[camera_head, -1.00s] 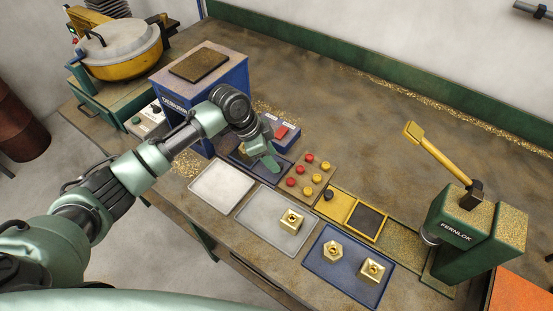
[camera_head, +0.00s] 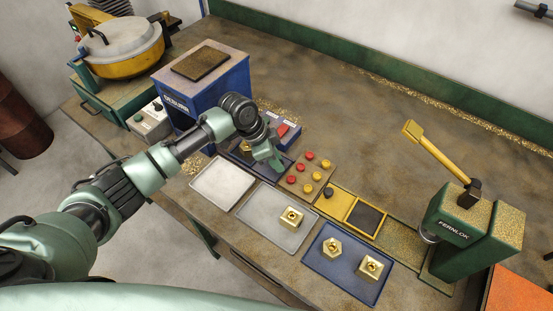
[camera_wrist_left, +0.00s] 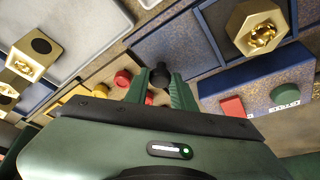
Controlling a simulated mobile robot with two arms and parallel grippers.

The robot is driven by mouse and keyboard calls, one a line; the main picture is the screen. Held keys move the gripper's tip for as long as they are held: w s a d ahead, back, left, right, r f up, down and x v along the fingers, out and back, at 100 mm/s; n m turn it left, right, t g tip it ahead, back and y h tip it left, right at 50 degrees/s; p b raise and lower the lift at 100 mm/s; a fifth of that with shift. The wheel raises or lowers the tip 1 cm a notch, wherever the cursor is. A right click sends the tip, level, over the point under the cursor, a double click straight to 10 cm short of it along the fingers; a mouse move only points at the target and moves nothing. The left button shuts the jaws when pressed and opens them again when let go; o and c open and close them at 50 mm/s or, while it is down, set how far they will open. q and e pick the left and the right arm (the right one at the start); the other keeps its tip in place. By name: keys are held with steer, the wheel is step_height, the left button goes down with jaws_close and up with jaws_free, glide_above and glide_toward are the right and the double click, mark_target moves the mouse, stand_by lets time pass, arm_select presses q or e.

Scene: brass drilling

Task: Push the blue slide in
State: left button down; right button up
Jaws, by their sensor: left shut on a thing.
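The blue slide (camera_head: 238,159) lies in front of the blue DEBURR machine (camera_head: 215,85), partly hidden by my left arm. A brass hex part (camera_head: 246,147) sits on it; this part (camera_wrist_left: 255,30) shows clearly at the upper right of the left wrist view. My left gripper (camera_head: 277,168) is at the slide's right end, beside the board of red and yellow buttons. In the left wrist view its fingers (camera_wrist_left: 160,88) are shut on a black knob (camera_wrist_left: 158,76) at the end of the blue slide (camera_wrist_left: 168,47). My right gripper is not in view.
A small blue box with a red button (camera_head: 283,130) stands just behind the slide. The button board (camera_head: 307,175) is close on the right, then a yellow slide (camera_head: 338,203) and the green FERNLOK press (camera_head: 455,235). Trays, some holding brass parts, line the front.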

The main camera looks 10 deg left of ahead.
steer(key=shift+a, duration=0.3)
arm_select(q)
steer(key=shift+r, duration=0.1)
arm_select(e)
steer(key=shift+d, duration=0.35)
arm_select(q)
steer(key=shift+w, duration=0.1)
stand_by(0.3)
